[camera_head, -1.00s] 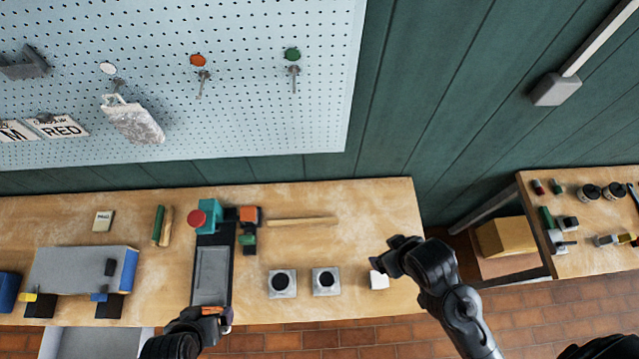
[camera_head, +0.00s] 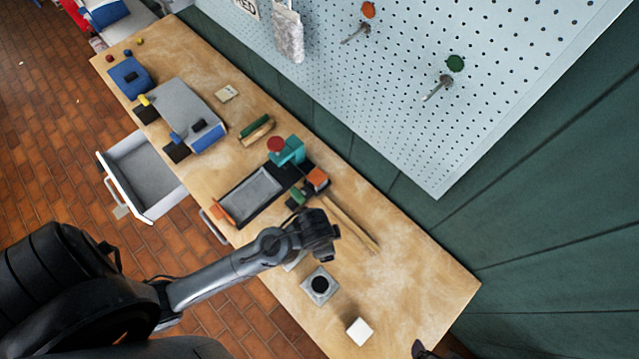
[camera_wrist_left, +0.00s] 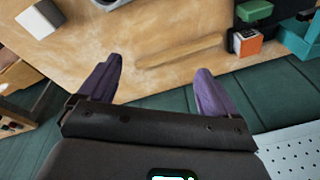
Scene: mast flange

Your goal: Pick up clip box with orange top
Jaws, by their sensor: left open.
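The clip box with the orange top (camera_head: 317,180) is a small dark box on the workbench, beside the black fixture with the teal part. In the left wrist view the orange-faced box (camera_wrist_left: 246,42) shows at the upper right, beyond the right finger. My left gripper (camera_head: 322,246) is over the bench, near the wooden stick and a grey holed block, apart from the box. In the left wrist view its two purple-grey fingers (camera_wrist_left: 157,80) are wide apart with nothing between them. A dark piece at the head view's bottom right edge (camera_head: 424,350) may be my right gripper; its jaws are unclear.
A green block (camera_head: 297,196) sits close beside the box. The teal part (camera_head: 288,151) with a red knob stands behind it. A wooden stick (camera_head: 352,226) lies nearby. A white cube (camera_head: 359,331) and a grey holed block (camera_head: 320,287) are nearer the front.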

